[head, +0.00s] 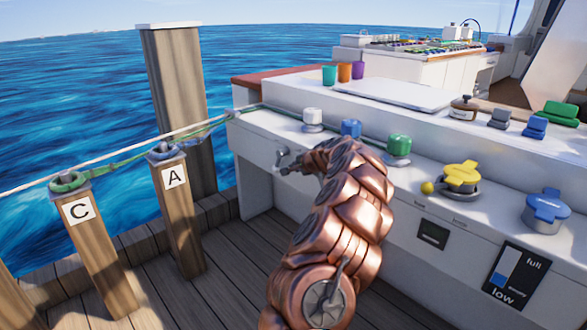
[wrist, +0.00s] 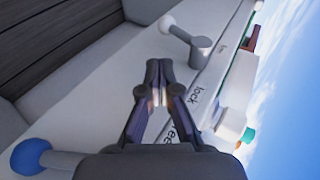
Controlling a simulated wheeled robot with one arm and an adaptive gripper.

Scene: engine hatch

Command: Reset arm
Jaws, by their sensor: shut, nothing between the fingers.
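My copper-coloured arm (head: 340,215) reaches up from the bottom of the head view to the white console's front left part. My gripper (wrist: 159,66) shows in the wrist view with its two dark fingers together at the tips and nothing between them. Ahead of the fingertips and apart from them, a grey lever (wrist: 200,48) with a white ball end stands on the white surface. A lever with a blue ball end (wrist: 32,155) is at the lower left, beside the gripper. In the head view, my gripper is small and mostly hidden by the arm.
The console top carries a white knob (head: 313,118), a green knob (head: 398,145), a yellow cap (head: 462,175) and a blue cap (head: 546,208). Posts marked C (head: 79,209) and A (head: 175,176) with ropes stand left. The wooden deck between is clear.

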